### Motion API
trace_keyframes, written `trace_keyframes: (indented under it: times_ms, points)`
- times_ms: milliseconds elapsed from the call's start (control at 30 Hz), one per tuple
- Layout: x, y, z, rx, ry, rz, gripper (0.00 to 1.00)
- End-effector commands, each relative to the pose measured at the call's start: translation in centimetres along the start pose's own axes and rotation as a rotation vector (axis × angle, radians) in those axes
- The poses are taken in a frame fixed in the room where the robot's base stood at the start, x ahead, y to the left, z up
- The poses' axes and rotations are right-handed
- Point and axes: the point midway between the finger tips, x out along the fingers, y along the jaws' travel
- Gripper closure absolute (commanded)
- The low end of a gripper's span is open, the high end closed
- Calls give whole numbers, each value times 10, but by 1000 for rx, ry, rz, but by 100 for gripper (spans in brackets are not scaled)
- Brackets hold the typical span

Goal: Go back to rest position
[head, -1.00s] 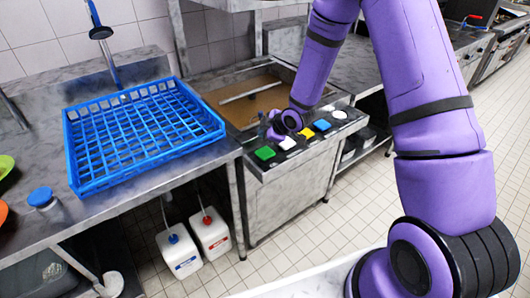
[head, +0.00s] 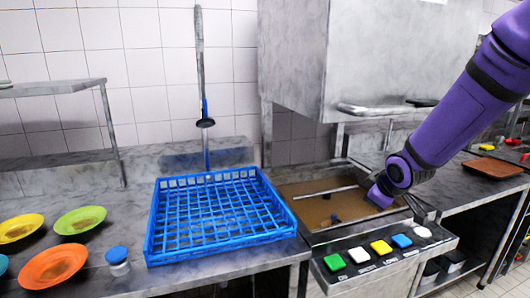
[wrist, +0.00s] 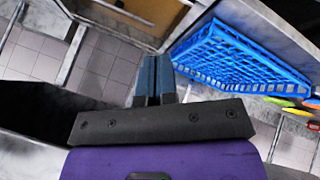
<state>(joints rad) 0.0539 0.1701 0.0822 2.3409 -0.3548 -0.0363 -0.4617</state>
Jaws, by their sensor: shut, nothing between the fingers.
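My gripper (wrist: 153,62) shows in the wrist view with its two blue-grey fingers side by side, shut and empty. In the head view my purple arm reaches in from the upper right, and its lower end is over the sink-like basin (head: 318,212) to the right of the blue rack. The fingers are not clear in that view. The empty blue dish rack (head: 222,222) sits on the steel counter; it also shows in the wrist view (wrist: 235,58), to the right of the fingers and apart from them.
A panel with green (head: 334,262), white, yellow and blue buttons fronts the basin. Several coloured plates, such as an orange one (head: 54,265), and a blue-capped jar (head: 117,260) stand left of the rack. A steel hood (head: 375,60) hangs above the basin.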

Motion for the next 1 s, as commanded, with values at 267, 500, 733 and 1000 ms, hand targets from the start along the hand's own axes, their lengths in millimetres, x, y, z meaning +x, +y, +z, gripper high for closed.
trace_keyframes:
  times_ms: [267, 500, 733, 1000]
  points:
    - [-98, 3, 13, 208, -82, 41, 100]
    - [-175, -13, 32, 402, -134, 48, 100]
    - [-241, -43, 57, 587, -169, 27, 100]
    - [-300, -85, 86, 768, -194, -21, 100]
